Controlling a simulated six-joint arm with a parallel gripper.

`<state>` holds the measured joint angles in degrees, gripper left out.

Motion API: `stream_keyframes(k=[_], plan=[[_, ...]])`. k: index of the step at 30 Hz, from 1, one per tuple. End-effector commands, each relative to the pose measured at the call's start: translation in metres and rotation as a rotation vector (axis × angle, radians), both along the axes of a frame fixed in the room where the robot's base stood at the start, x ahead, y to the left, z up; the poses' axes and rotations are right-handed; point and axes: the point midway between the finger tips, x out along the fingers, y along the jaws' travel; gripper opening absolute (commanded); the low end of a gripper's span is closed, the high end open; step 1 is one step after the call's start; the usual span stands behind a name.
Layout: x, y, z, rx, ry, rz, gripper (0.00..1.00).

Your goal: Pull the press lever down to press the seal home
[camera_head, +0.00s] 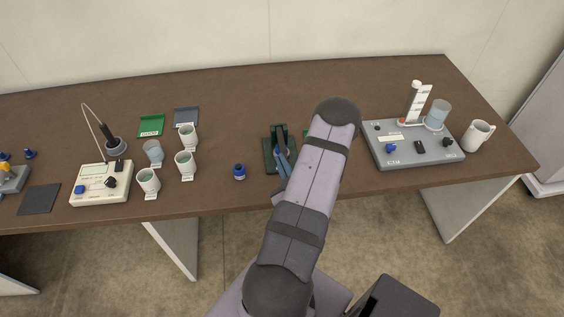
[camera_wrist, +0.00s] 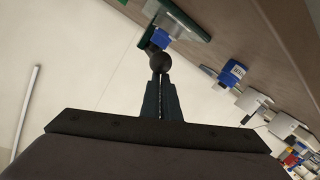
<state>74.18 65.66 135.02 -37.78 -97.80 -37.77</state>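The press has a dark green base (camera_head: 269,158) and a blue lever part (camera_head: 283,160), standing near the middle of the table in the head view, partly covered by my arm. In the wrist view the press base (camera_wrist: 188,16) is at the top, and the lever's dark round knob (camera_wrist: 160,62) sits right at my fingertips. My gripper (camera_wrist: 160,78) has its two fingers close together with only a thin slit between them. The knob is wider than this slit and lies at the tips, not between the fingers. I cannot tell whether they touch. The seal is not clearly visible.
A grey device (camera_head: 413,150) and a white mug (camera_head: 477,135) stand on the right. The table's front edge is close to the press.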

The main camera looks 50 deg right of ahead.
Motion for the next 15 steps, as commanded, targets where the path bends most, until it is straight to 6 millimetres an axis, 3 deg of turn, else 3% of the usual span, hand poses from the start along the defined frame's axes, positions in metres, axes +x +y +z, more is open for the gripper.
stream_keyframes(k=[10,11,15], plan=[[0.023,0.007,0.039,-0.008,-0.005,0.01,0.0],[0.016,0.008,0.03,-0.005,-0.003,0.003,0.0],[-0.002,0.02,0.03,-0.006,-0.005,0.002,0.0]])
